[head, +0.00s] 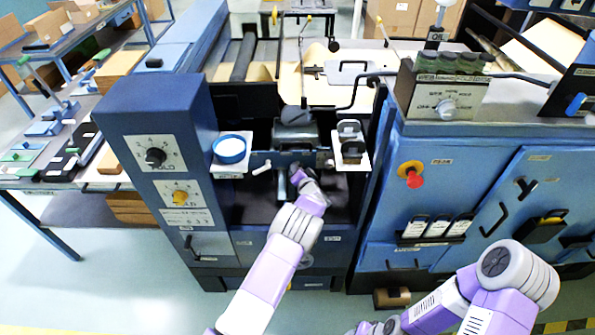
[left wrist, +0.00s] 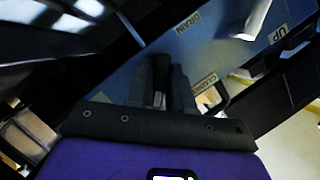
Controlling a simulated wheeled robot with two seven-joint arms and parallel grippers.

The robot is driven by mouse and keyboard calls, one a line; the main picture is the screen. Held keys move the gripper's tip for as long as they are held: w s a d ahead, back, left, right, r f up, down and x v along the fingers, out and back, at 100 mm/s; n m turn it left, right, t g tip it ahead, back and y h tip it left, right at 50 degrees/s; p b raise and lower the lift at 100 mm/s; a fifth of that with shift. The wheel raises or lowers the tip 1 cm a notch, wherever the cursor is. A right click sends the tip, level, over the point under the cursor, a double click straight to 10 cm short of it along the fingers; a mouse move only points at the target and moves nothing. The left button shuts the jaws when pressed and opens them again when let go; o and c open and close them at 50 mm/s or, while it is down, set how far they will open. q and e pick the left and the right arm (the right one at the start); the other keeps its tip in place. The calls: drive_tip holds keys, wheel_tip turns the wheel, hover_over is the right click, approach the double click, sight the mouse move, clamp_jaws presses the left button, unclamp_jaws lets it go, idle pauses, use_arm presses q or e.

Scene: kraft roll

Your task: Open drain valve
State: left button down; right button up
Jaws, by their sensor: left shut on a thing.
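My left arm reaches into the dark bay of the blue machine, and its gripper (head: 299,174) is at the bay's front panel. In the left wrist view the two dark fingers (left wrist: 161,92) are close together on a small pale piece, the drain valve handle (left wrist: 159,99), mostly hidden by them. A DRAIN label (left wrist: 188,24) is beyond the fingertips and a CLOSED label (left wrist: 205,81) is to their right. The valve's exact angle cannot be told. My right arm shows at lower right in the head view; its gripper is out of the picture.
A white lever (left wrist: 257,18) sits near an UP label (left wrist: 278,35). A blue cabinet with a red knob (head: 414,180) borders the right side.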

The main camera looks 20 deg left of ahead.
use_arm(q)
drive_tip(key=c, duration=1.1)
unclamp_jaws()
drive_tip(key=p+v, duration=0.1)
drive_tip(key=v, duration=0.6)
drive_tip(key=shift+s, duration=0.25)
drive_tip(key=shift+d, duration=0.1)
